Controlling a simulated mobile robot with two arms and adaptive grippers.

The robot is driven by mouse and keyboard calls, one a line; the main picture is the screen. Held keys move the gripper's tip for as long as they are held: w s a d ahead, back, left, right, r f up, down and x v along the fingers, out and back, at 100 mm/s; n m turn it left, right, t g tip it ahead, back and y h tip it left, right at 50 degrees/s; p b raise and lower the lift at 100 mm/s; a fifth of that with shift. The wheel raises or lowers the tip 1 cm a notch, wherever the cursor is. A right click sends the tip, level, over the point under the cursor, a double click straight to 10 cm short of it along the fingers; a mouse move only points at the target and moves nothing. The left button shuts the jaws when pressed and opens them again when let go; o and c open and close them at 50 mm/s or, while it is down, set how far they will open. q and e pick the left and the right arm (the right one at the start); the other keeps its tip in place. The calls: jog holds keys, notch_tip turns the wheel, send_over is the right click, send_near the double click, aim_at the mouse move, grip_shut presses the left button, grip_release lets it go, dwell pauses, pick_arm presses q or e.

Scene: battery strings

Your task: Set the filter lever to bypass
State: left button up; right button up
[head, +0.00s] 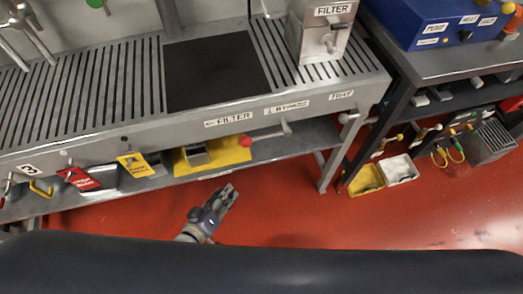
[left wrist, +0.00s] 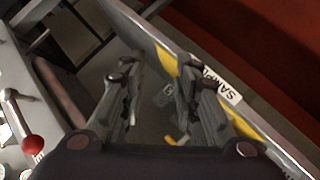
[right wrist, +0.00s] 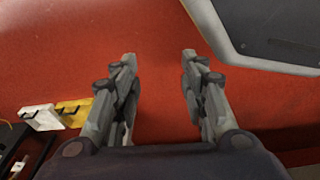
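The filter lever is a metal handle with a red knob (head: 246,141) on the front edge of the slotted bench. It points left from its pivot (head: 286,128), below the "FILTER" label (head: 229,119) and the "BYPASS" label (head: 287,108). My left gripper (head: 229,191) is over the red floor in front of the bench, below and apart from the knob. In the left wrist view the fingers (left wrist: 156,82) are apart and empty, and the red knob (left wrist: 33,144) is at the lower left. My right gripper (right wrist: 159,58) is open and empty above the floor; the head view does not show it.
A "FILTER" box (head: 322,35) stands on the bench's right end. A lower shelf holds yellow and red signs (head: 78,178). A second table (head: 450,62) with a blue box (head: 432,22) is to the right. The floor (head: 290,205) before the bench is clear.

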pick_arm(q)
jog(key=w+d+r+n+t+h+b, duration=0.1)
jog(key=d+r+n+t+h+b, duration=0.1)
jog(key=d+r+b, duration=0.3)
jog(key=n+t+h+b, duration=0.2)
jog(key=n+t+b, duration=0.1)
jog(key=n+b, duration=0.1)
send_near(262, 137)
jog(key=x, duration=0.5)
jog(key=p+x, duration=0.1)
jog(key=x, duration=0.4)
jog(key=shift+f, duration=0.25)
pick_arm(e)
jog(key=w+f, duration=0.3)
jog(key=f, duration=0.1)
jog(key=shift+w+a+f, duration=0.1)
jog(key=shift+w+a, duration=0.15)
jog(key=shift+w, duration=0.05)
pick_arm(q)
grip_shut()
